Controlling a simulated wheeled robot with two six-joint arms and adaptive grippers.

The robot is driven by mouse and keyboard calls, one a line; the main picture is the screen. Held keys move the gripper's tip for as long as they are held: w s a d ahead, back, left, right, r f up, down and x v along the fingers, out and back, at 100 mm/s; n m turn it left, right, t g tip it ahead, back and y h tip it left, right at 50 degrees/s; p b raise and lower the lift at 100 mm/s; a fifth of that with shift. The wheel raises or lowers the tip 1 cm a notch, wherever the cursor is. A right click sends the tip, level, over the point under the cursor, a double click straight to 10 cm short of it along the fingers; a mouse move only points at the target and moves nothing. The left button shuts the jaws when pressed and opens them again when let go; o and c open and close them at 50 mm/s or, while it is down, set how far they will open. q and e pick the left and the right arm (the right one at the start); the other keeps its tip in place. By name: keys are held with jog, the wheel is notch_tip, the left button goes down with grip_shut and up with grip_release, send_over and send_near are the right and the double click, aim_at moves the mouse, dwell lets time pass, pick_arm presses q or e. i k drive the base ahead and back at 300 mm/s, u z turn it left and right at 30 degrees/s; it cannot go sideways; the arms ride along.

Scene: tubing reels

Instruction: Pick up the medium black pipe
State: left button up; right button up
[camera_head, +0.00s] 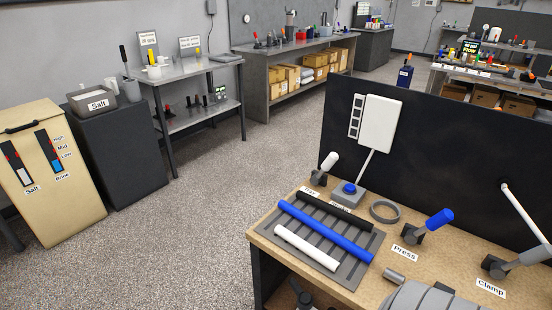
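The black pipe (333,211) lies at the back of a dark grey slatted rack (357,273) on the wooden workbench. It looks medium in length, between the longer blue pipe (327,232) in the middle and the shorter white pipe (306,248) at the front. The three pipes lie roughly parallel, and the black one is unobstructed from above.
On the bench (385,290), a blue-button box (347,198) and a grey ring (385,212) stand close behind the rack. The blue Press lever (440,219) and Clamp handle (526,258) are to the right. A black panel (440,165) rises behind. Open floor (215,220) lies left.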

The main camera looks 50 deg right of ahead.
aim_at(355, 221)
jog(key=i, duration=2.05)
jog(key=z, duration=4.15)
jog(key=i, duration=0.5)
jog(key=z, duration=0.05)
